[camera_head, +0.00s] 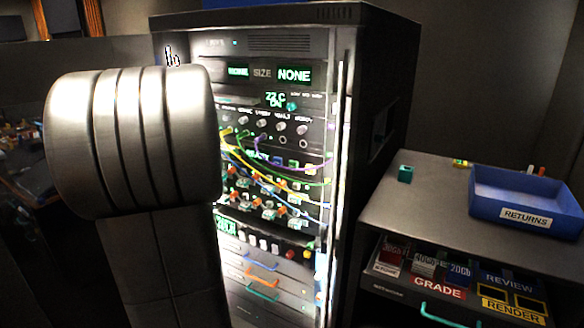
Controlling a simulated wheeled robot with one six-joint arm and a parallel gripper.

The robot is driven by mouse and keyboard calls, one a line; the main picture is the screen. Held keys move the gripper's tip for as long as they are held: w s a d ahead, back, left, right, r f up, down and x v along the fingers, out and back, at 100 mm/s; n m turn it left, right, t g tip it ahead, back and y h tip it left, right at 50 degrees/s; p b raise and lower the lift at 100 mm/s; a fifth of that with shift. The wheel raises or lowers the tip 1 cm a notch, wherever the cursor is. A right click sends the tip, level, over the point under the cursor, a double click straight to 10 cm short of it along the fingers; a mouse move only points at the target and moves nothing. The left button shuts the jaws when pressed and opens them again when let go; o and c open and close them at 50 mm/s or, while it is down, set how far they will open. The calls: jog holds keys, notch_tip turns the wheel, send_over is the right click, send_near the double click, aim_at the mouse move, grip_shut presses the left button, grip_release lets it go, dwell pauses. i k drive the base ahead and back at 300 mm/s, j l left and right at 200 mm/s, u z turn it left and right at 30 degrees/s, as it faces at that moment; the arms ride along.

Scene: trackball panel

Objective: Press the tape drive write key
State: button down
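A tall dark equipment rack (385,60) stands in the middle, its lit front panel facing left of me. A row of small pale and red keys (264,243) runs across the lower panel, beside a green display (227,227) partly hidden by my arm. The labels on these keys are too small to read, so I cannot tell which is the tape drive write key. My gripper is not in view; a thick grey cylindrical part of my arm covers the rack's left side.
Coloured cables (280,182) loop across the rack's middle. Coloured handles (262,266) show lower down. At right, a grey cabinet (435,200) carries a blue RETURNS tray (490,206) and a small teal block (405,174), with an open drawer of labelled cartridges (440,270) below.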

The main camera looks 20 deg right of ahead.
aim_at(293, 164)
jog(key=i+j, duration=0.3)
jog(key=z, duration=1.6)
jog(key=i+j, duration=0.05)
